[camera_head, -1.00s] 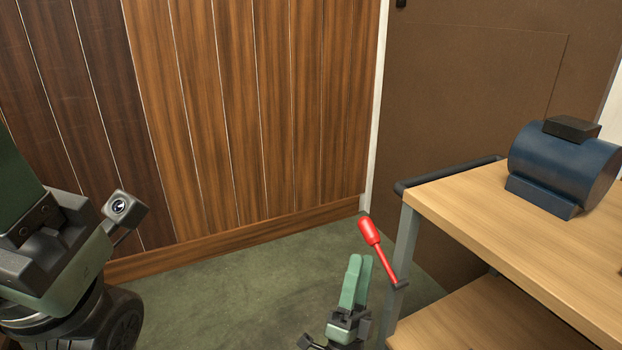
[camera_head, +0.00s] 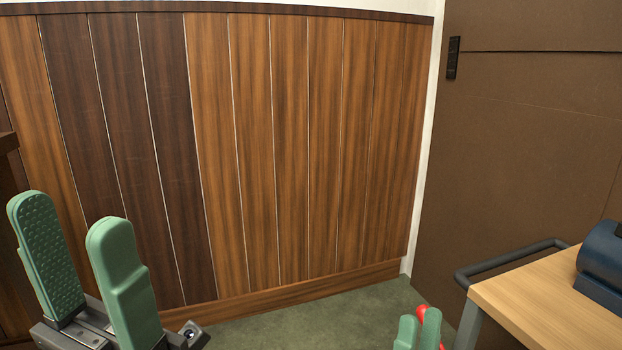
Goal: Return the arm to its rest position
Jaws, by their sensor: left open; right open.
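My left gripper (camera_head: 75,235) is at the lower left of the head view, its two green fingers pointing up and clearly apart. It is open and empty. My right gripper (camera_head: 418,330) is at the bottom edge, right of centre, with only its green fingertips in view. It is open, with a small gap between the fingers. A red handle (camera_head: 424,314) shows partly behind the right fingertips. I cannot tell whether they touch it.
A wooden-topped cart (camera_head: 540,305) with a dark push bar (camera_head: 512,262) stands at the lower right. A blue motor-like cylinder (camera_head: 602,268) sits on it. A wood-panelled wall (camera_head: 290,150) is ahead. Green floor (camera_head: 300,328) is clear between the grippers.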

